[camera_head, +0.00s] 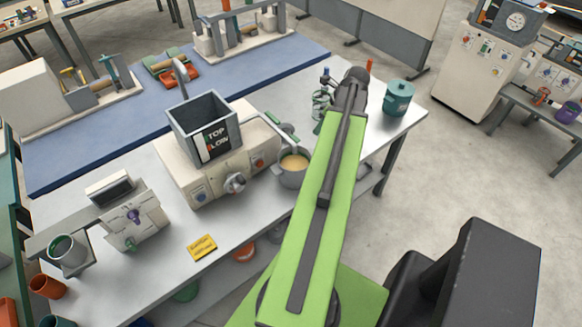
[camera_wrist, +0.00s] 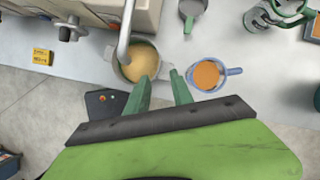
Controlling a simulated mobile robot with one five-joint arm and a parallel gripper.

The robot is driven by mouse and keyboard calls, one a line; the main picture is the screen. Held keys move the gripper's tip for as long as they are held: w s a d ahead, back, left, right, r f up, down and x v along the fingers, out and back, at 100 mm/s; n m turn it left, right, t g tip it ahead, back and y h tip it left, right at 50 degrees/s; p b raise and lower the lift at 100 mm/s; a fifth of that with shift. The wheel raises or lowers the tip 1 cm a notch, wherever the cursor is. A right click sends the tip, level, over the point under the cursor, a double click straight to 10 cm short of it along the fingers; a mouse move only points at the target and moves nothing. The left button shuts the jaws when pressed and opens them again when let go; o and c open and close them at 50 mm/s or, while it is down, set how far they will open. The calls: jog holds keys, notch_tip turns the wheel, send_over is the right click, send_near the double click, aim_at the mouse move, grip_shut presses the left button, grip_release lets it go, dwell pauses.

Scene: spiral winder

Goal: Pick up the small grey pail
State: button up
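A small round grey pail (camera_head: 293,179) with tan contents stands at the right end of the cream machine in the head view. In the wrist view the pail (camera_wrist: 120,68) is at upper middle, just beyond my left finger, whose tip overlaps its rim in the picture. I cannot tell whether they touch. My gripper (camera_wrist: 160,77) is open, its two green fingers apart with nothing held between them. In the head view my green arm hides the gripper's fingers.
A blue-grey cup (camera_wrist: 206,87) with orange contents stands right of the pail. The cream machine (camera_head: 185,170) with a grey hopper (camera_head: 190,128) is beside it. A teal lidded pot (camera_head: 398,98), a yellow card (camera_head: 202,248) and a tilted grey cup (camera_head: 68,256) are farther off.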

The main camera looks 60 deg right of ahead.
aim_at(307, 152)
jog(key=b+x, duration=1.1)
jog(key=x, duration=0.1)
jog(key=shift+f, duration=0.25)
jog(key=shift+r, duration=0.1)
jog(key=b+x, duration=0.5)
jog(key=shift+a+f, duration=0.15)
jog(key=shift+f, duration=0.1)
jog(key=shift+r, duration=0.2)
jog(key=shift+c, duration=0.5)
grip_shut()
jog(key=shift+p, duration=0.3)
